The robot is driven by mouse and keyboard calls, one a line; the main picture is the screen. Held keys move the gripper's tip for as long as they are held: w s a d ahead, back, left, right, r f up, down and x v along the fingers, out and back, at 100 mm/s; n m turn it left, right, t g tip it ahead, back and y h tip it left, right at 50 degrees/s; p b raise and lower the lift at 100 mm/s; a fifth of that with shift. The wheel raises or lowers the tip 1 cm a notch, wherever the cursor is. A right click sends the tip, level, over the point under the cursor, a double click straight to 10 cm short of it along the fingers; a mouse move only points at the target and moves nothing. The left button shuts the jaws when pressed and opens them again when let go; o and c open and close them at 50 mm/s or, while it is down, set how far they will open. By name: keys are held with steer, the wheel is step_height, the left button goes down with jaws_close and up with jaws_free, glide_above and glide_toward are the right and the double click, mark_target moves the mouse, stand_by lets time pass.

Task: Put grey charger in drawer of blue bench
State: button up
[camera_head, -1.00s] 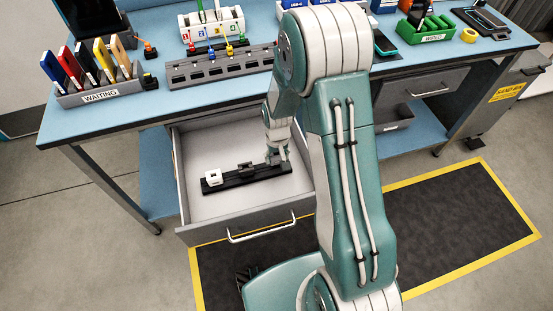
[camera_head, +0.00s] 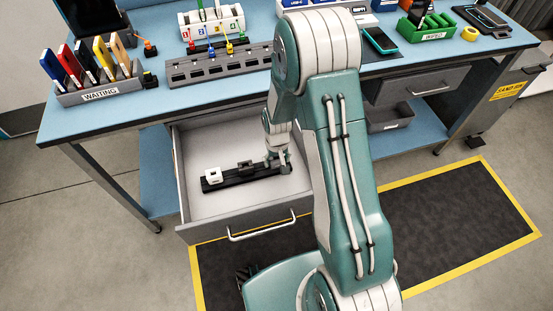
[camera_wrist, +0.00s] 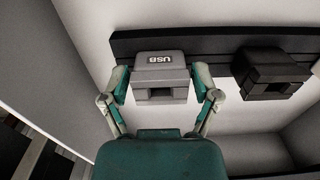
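The grey charger (camera_wrist: 160,78), marked USB, is between the two fingers of my gripper (camera_wrist: 160,80) in the wrist view. The fingers lie close against its left and right sides and appear shut on it. The charger is at the left part of a black rail (camera_wrist: 215,42), which lies inside the open drawer; whether it rests on the rail is unclear. In the head view my gripper (camera_head: 278,160) is low in the drawer (camera_head: 213,207), at the rail's right end, and the charger is largely hidden there. The blue bench (camera_head: 145,110) carries the drawer.
A black charger (camera_wrist: 268,73) sits farther along the rail, and a white one (camera_head: 212,175) is at its other end. The drawer walls enclose the rail. The bench top holds a WAITING rack (camera_head: 100,97), a grey slotted holder (camera_head: 220,68) and a green bin (camera_head: 428,30).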

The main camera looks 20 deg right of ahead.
stand_by(0.4)
step_height(320, 180, up, 14)
steer(key=f, duration=0.1)
step_height(320, 180, up, 14)
steer(key=t, duration=0.3)
glide_above(277, 159)
steer(key=s, duration=0.8)
steer(key=s+r+t, duration=0.2)
steer(key=s+r, duration=0.6)
steer(key=s, duration=0.5)
steer(key=shift+a+t, duration=0.2)
steer(key=shift+t, duration=0.1)
